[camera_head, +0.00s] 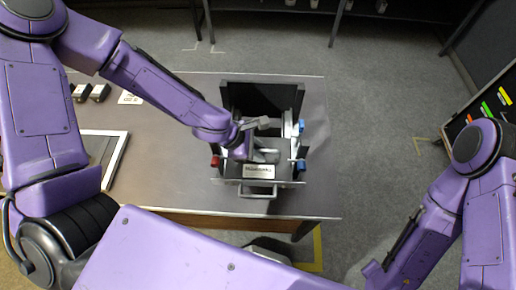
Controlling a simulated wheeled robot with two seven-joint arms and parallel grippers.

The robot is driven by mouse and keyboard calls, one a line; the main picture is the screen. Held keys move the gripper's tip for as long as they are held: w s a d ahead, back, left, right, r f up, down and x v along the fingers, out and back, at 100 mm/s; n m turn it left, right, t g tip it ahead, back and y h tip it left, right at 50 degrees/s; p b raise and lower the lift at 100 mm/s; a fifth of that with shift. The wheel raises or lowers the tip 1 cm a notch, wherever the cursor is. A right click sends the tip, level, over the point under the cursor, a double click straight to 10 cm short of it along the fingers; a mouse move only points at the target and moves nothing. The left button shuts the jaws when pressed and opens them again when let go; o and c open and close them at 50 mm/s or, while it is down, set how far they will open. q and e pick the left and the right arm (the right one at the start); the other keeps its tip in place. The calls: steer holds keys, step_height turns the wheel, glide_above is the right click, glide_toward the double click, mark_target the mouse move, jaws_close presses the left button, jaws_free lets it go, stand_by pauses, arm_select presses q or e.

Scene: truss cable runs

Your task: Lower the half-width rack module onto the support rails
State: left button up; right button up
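A dark rack frame (262,95) with a tall back wall stands on the grey table. At its front is a grey unit with a white label (258,171) and a bar handle (258,192). I cannot tell which part is the half-width module and which is the frame. My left gripper (264,140) is over the middle of the frame. Its grey fingers stand apart, with nothing clearly held between them. The support rails are mostly hidden by the gripper and cannot be told apart. My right arm is at the lower right, away from the rack, and its gripper does not show.
Blue knobs (301,165) are on the frame's right side and a red knob (215,161) is on its left. A white-edged tray (118,160) and small dark blocks (99,92) lie on the table (170,175) at left.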

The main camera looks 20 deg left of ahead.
arm_select(q)
steer(key=shift+o, duration=1.3)
steer(key=shift+a, duration=0.1)
steer(key=p+v, duration=0.3)
steer(key=v, duration=0.7)
steer(key=shift+r, duration=0.2)
steer(key=shift+a, duration=0.1)
steer(key=shift+s, duration=0.1)
